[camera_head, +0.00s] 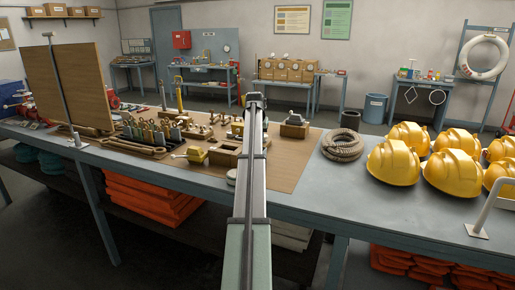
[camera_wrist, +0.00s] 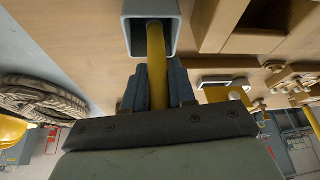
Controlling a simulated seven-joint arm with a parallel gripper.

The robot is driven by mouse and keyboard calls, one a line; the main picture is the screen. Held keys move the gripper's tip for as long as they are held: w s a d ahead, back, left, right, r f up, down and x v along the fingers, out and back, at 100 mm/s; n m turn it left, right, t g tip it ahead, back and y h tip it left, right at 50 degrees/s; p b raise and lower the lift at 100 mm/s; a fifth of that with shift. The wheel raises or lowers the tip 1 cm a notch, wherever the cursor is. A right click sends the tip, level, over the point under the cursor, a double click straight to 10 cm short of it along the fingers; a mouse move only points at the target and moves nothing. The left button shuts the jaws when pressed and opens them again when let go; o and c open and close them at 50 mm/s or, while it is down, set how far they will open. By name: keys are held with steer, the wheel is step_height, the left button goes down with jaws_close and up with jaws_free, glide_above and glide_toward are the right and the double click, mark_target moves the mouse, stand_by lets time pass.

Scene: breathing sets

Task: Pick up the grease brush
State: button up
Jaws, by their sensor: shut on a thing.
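The grease brush shows in the wrist view as a yellow round handle (camera_wrist: 156,62). My gripper (camera_wrist: 159,86) is shut on this handle, with one dark finger on each side of it. The far end of the handle runs into a grey-blue square holder (camera_wrist: 131,38) with an open mouth, so the brush's far end is hidden. I cannot tell whether the handle touches the holder's walls. In the head view my arm stretches over the bench and hides the brush and the holder.
The brown board (camera_head: 293,170) lies on the grey bench (camera_head: 330,203). A rope coil (camera_head: 342,145) and several yellow helmets (camera_head: 393,163) stand to the right.

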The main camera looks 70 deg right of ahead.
jaws_close()
steer(key=shift+r, duration=0.15)
